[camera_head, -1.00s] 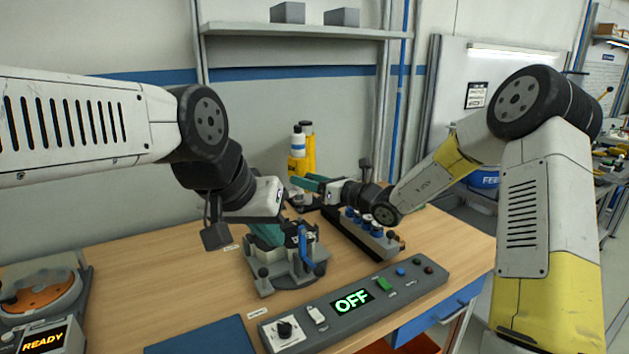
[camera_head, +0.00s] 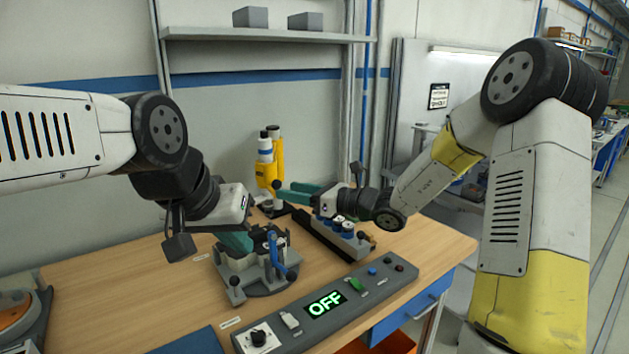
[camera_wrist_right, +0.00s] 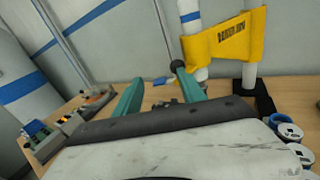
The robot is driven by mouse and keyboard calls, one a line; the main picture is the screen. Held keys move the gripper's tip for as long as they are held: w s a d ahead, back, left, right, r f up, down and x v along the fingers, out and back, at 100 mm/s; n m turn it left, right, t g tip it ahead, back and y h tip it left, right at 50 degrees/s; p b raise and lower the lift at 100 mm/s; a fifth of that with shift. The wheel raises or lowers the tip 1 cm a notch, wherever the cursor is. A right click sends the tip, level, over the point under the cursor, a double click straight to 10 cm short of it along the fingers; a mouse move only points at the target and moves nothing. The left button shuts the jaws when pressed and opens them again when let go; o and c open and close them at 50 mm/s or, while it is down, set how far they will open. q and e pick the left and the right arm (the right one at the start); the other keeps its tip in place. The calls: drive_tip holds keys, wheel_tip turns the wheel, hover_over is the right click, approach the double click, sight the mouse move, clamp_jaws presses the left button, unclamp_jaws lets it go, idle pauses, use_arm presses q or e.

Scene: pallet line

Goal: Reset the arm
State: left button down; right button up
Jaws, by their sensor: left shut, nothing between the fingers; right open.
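My left arm comes in from the left, and its teal gripper (camera_head: 238,242) points down at the grey clamp fixture (camera_head: 250,275) with the blue handle on the workbench. The left fingers are together with nothing between them, partly hidden by the wrist and the fixture. My right arm comes in from the right, and its teal gripper (camera_head: 296,192) points left, raised above the bench near the yellow and white bottle stand (camera_head: 268,172). In the right wrist view its two teal fingers (camera_wrist_right: 160,98) are spread apart and empty.
A control panel (camera_head: 370,290) with a green OFF display lies along the bench front. A rack (camera_head: 320,232) with blue-and-white cylinders stands below my right gripper. An orange round device (camera_head: 15,310) is at the left edge. A shelf (camera_head: 260,36) hangs above. Bare bench (camera_head: 120,290) lies left of the fixture.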

drive_tip(key=s+d+r+n+g+h, duration=0.25)
drive_tip(key=s+n+g+h, duration=0.3)
drive_tip(key=s+n, duration=0.9)
drive_tip(key=s+d+n+t+h, duration=0.2)
drive_tip(key=s+d+n+h, duration=0.2)
drive_tip(key=d, duration=0.6)
drive_tip(key=s+d+r+n+t+h, duration=0.1)
drive_tip(key=s+d+n+t+h, duration=0.1)
drive_tip(key=s+d+n+h, duration=0.2)
drive_tip(key=s+d+n, duration=0.2)
drive_tip(key=s+d, duration=0.2)
drive_tip(key=d, duration=0.2)
drive_tip(key=shift+s, duration=0.3)
drive_tip(key=shift+d+r, duration=0.1)
